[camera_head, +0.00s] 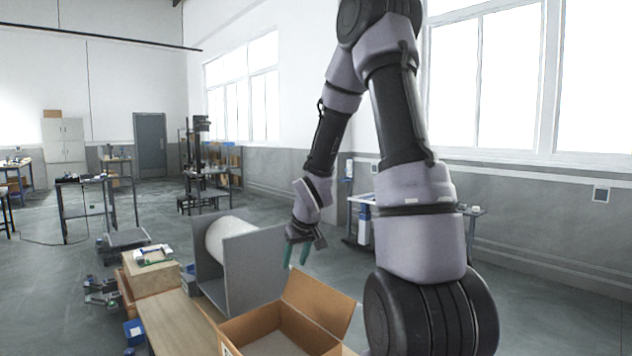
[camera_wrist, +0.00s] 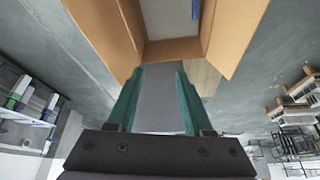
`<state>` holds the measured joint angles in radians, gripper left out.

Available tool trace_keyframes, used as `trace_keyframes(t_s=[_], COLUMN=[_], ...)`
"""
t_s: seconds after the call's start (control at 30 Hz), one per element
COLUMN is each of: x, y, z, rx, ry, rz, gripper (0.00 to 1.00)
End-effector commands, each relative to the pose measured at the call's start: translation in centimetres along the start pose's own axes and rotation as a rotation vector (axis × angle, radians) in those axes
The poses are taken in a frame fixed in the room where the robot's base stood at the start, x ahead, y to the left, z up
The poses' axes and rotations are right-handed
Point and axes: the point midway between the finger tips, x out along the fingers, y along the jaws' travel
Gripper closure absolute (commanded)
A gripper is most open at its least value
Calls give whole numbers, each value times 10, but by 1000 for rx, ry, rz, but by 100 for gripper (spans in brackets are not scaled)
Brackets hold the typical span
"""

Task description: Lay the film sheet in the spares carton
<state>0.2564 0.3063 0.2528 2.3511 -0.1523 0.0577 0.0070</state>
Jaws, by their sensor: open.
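The open cardboard carton (camera_head: 318,305) stands on the wooden table in the front middle of the head view, flaps spread. It shows at the top of the wrist view (camera_wrist: 222,35), with a grey surface inside (camera_wrist: 168,18) and a blue item (camera_wrist: 195,9). I cannot tell whether that grey surface is the film sheet or the carton's floor; I make out no film sheet for certain. My gripper (camera_head: 296,257) is above and behind the carton, green fingers pointing down. In the wrist view its fingers (camera_wrist: 160,76) are apart with nothing visible held between them.
A grey open-fronted box (camera_head: 256,272) holding a white roll (camera_head: 222,240) stands left of the carton, close to my gripper. A wooden block (camera_head: 152,279) with a white-and-green item lies further left on the table (camera_head: 172,325).

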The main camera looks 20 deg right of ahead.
Motion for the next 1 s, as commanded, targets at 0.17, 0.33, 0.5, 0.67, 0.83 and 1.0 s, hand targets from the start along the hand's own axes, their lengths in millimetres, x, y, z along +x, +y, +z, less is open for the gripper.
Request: trace_keyframes(t_s=[0.17,0.33,0.5,0.67,0.83,1.0], x=[-78,-147,-212,-266,-307,-326], y=[-1,-7,-20,-36,-52,-60], z=[-7,0,18,44,74,91], rx=[75,166,262,350,420,456], ry=[32,63,97,128,147,153], rz=[54,69,47,-9,-83,-133], gripper=[49,49,49,49,49,49])
